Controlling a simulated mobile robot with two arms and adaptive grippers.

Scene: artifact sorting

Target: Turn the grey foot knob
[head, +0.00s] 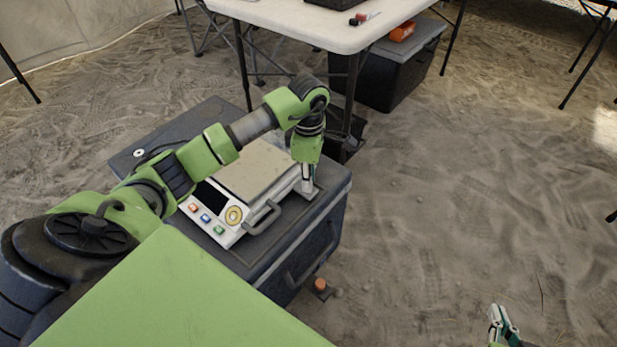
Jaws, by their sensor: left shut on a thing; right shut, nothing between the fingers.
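A white weighing scale (226,233) with a tan top plate (251,171), coloured buttons and a round yellow dial sits on a dark case. My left gripper (308,187) points down at the scale's right corner, its fingers shut low beside the body, where the grey foot knob is. The fingers hide the knob, so its shape and turn cannot be made out. A grey curved handle (263,217) stands out from the scale's near right side. My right gripper (503,325) is at the bottom right edge, shut and empty, over sand and far from the scale.
The dark case (333,199) carries the scale. A white folding table (300,25) stands behind, with another dark bin (395,75) under it. An orange-topped small object (321,286) is on the ground by the case. Open sand lies to the right.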

